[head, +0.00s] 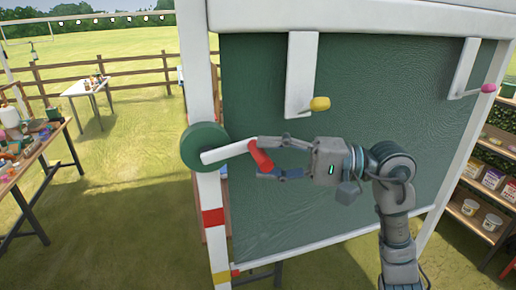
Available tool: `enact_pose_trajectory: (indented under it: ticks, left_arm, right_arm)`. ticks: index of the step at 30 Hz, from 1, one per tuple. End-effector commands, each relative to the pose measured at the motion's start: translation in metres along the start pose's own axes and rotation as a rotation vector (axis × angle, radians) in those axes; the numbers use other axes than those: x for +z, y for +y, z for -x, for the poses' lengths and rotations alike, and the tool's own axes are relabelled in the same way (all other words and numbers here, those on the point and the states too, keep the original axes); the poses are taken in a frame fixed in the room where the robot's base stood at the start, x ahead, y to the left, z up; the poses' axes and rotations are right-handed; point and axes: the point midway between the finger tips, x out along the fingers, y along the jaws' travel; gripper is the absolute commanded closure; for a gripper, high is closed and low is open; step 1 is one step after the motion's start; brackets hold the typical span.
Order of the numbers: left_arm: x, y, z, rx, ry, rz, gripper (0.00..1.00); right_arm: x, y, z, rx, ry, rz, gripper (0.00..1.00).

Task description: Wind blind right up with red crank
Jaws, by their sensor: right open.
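The dark green blind (262,100) hangs in a white frame and covers most of the opening, down to near the bottom rail. The crank has a round green hub (190,148) on the left white post, a white arm (222,153) pointing right, and a red handle (260,156) at its end. My right gripper (262,158) reaches in from the right with its fingers above and below the red handle. It is open, and I cannot tell whether a finger touches the handle. My left gripper is not in view.
White brackets with a yellow knob (320,103) and a pink knob (488,88) hang before the blind. The left post (195,80) carries red and yellow bands. A cluttered table (30,160) stands left, shelves (480,210) right. Grass between post and table is clear.

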Motion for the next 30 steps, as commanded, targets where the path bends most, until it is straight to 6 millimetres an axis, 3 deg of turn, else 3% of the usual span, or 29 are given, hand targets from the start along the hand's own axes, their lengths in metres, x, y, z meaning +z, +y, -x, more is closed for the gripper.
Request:
enact_pose_trajectory:
  ticks: [6,15,21,30]
  left_arm:
    - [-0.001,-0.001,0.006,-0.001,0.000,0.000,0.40]
    - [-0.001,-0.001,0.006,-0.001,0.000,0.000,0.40]
    - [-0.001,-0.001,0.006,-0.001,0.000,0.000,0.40]
    - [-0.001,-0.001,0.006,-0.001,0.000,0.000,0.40]
  right_arm:
    - [0.000,-0.001,-0.020,-0.001,0.000,-0.001,0.50]
    - [0.000,0.000,-0.022,-0.001,0.001,-0.001,0.50]
    - [0.000,0.000,-0.022,0.000,0.000,-0.001,1.00]
    - [0.000,0.001,-0.022,0.001,0.000,-0.002,1.00]
